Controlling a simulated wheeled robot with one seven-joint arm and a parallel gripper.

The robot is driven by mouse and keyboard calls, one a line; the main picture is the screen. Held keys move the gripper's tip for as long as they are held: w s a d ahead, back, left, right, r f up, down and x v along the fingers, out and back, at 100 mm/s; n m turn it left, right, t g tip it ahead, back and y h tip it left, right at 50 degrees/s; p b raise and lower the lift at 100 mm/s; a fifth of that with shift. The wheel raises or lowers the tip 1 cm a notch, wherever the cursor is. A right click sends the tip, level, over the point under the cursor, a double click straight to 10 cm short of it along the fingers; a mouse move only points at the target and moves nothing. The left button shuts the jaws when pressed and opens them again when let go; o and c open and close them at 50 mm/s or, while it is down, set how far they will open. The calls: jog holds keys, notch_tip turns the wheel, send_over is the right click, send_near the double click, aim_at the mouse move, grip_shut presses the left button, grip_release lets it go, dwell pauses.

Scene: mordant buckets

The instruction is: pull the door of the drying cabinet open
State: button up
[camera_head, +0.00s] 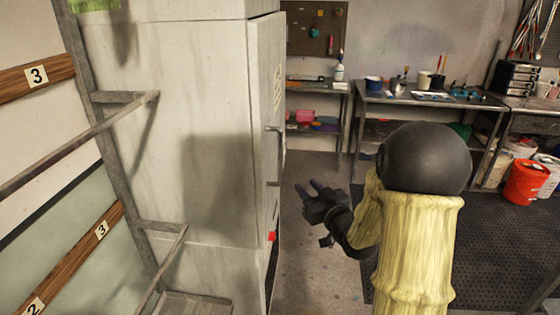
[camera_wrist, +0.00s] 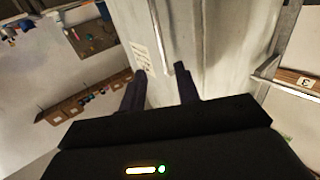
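The drying cabinet (camera_head: 180,130) is a tall pale grey, stained cabinet at the left of the head view. Its door (camera_head: 263,110) faces right and is seen almost edge-on; it looks shut. A vertical bar handle (camera_head: 273,157) is on the door. My gripper (camera_head: 313,188) is to the right of the handle and a little lower, apart from it, with its fingers pointing toward the cabinet. In the wrist view the two dark fingers (camera_wrist: 160,83) are spread with nothing between them.
A metal rack (camera_head: 110,150) with arms stands left of the cabinet. Workbenches (camera_head: 400,95) with jars and tools line the back wall. An orange bucket (camera_head: 525,182) is at the right. A dark floor mat (camera_head: 500,245) lies at the right; bare floor lies before the door.

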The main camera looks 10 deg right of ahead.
aim_at(281, 160)
jog(key=p+x, duration=0.5)
jog(key=x, duration=1.2)
jog(key=shift+w, duration=0.25)
jog(key=shift+f, duration=0.1)
jog(key=shift+c, duration=0.2)
grip_shut()
